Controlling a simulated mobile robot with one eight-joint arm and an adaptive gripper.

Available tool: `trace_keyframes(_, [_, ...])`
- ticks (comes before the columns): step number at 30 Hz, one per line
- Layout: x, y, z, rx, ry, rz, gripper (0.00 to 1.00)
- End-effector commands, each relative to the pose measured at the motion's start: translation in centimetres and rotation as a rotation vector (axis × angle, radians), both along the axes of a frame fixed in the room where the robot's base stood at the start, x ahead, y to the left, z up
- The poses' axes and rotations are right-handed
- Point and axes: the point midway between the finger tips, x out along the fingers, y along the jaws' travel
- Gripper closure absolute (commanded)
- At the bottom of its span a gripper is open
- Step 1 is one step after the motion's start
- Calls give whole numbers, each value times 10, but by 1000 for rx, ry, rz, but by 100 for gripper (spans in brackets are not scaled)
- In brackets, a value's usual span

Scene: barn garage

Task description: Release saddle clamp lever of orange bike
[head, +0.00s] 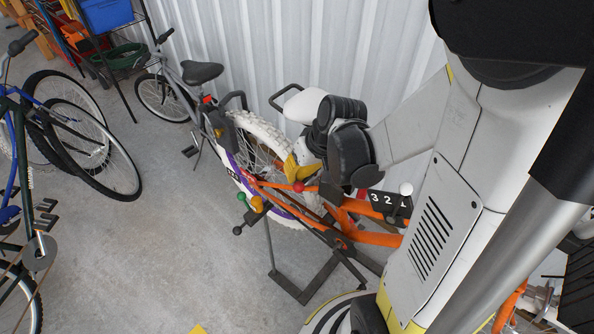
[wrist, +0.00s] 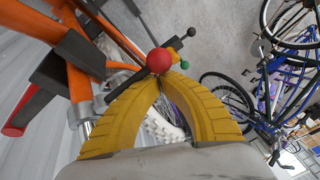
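The orange bike's frame (head: 375,238) lies below and beside my arm in the head view, and its orange tubes (wrist: 78,85) fill the left of the wrist view. My gripper (head: 296,177) has yellow fingers that curve together at the tips (wrist: 166,80), with no clear gap. A red ball knob (head: 298,186) sits right at the fingertips; it also shows in the wrist view (wrist: 160,61). I cannot tell whether the tips hold its stem. A green knob (head: 241,196) and an orange knob (head: 256,204) are just left. The saddle clamp itself is not clearly identifiable.
A dark plate marked 3 2 1 (head: 386,203) with a white knob (head: 406,188) sits right of the fingers. A white-tyred wheel (head: 262,130) is behind. A grey bike (head: 185,85) and blue bikes (head: 28,150) stand left. Open floor (head: 150,240) lies between.

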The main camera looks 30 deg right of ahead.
Motion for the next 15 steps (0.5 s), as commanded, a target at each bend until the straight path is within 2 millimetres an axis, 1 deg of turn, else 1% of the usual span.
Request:
trace_keyframes(2, [-4,0,3,0,6,-1,100])
trace_keyframes(5, [-8,-3,13,0,5,-1,100])
trace_keyframes(8, [-13,-6,28,0,5,-2,100])
trace_keyframes(15, [-28,-16,74,1,2,-1,100])
